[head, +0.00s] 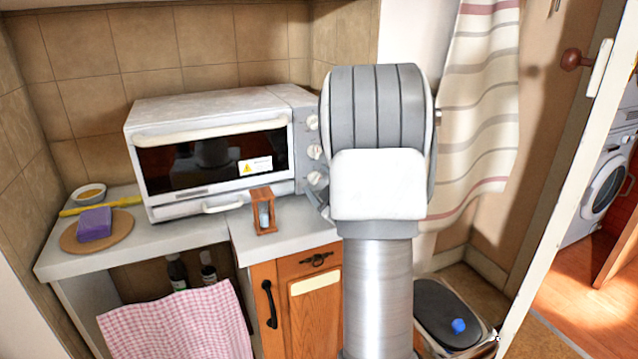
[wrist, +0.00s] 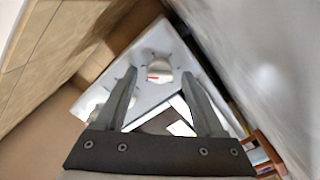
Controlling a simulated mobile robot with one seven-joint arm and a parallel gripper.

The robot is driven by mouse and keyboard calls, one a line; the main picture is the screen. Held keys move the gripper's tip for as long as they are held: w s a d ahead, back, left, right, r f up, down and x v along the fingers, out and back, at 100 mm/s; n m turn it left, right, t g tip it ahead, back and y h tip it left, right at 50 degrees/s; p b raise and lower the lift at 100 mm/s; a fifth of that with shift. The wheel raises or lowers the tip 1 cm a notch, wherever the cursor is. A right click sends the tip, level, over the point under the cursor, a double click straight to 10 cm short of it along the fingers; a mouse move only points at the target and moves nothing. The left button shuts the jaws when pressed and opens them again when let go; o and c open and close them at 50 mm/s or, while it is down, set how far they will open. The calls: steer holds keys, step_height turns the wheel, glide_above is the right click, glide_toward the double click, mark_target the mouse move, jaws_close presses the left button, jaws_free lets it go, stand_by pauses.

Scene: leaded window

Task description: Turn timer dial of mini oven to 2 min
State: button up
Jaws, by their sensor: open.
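The white mini oven (head: 210,135) stands on the counter, its door shut. Its right-hand panel has three pale dials: upper (head: 312,122), middle (head: 315,151) and lower (head: 314,178). I cannot read their markings or tell which is the timer. In the wrist view, one white dial (wrist: 158,68) with a red mark lies in line between the fingertips of my gripper (wrist: 160,73). My gripper is open, its fingers apart with nothing held. Contact with the dial cannot be told. In the head view my arm hides most of the gripper; one grey finger shows near the lower dial.
A small wooden frame holding a glass piece (head: 263,222) stands on the counter before the oven, close to my gripper. At left are a round board (head: 68,239) with a purple sponge (head: 95,224) and a small bowl (head: 89,193). A curtain (head: 480,110) hangs at right.

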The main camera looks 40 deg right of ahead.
jaws_close()
steer(key=shift+f+m+b, duration=0.1)
steer(key=shift+m+b, duration=0.4)
steer(key=shift+b, duration=0.35)
steer(key=shift+m, duration=0.4)
jaws_free()
